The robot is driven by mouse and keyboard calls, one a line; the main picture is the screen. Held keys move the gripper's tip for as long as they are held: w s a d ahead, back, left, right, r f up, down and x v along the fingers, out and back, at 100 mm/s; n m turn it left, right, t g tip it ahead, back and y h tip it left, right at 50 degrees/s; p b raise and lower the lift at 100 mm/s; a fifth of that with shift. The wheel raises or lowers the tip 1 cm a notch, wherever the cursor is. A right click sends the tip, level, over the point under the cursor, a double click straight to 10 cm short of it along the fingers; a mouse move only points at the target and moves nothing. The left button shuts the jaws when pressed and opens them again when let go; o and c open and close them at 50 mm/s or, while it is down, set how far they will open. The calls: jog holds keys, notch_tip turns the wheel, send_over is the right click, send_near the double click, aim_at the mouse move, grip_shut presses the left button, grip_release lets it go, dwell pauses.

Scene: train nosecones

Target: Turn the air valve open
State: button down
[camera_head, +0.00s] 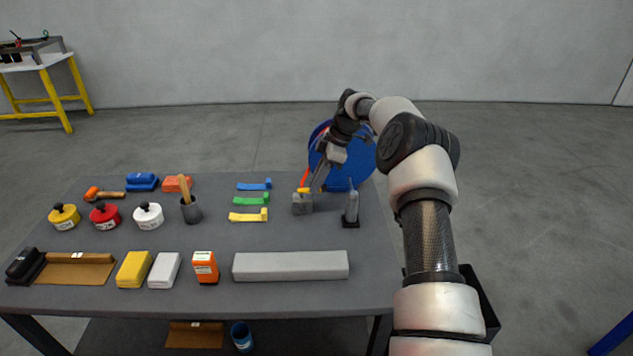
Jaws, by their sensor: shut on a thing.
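The air valve is a small grey block (302,206) near the right end of the table, with a small yellow handle (303,190) on its top. My gripper (313,187) reaches down to the valve from the upper right, tilted. Its fingers are shut at the yellow handle and hide part of it. The handle's exact angle is too small to tell. A blue hose reel (356,160) stands just behind the valve, with an orange-red hose piece (305,176) beside my gripper.
A grey upright tool (351,206) on a black base stands just right of the valve. Blue, green and yellow scrapers (250,199) lie to its left. A long grey block (290,266) lies in front. Pots, a hammer and boxes fill the left side. Bare table lies between valve and block.

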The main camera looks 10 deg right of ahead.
jog(key=c, duration=1.8)
grip_release()
jog(key=shift+o, duration=0.2)
jog(key=p+v, duration=0.2)
jog(key=v, duration=1.5)
jog(key=shift+r+p, duration=0.2)
jog(key=shift+p, duration=0.1)
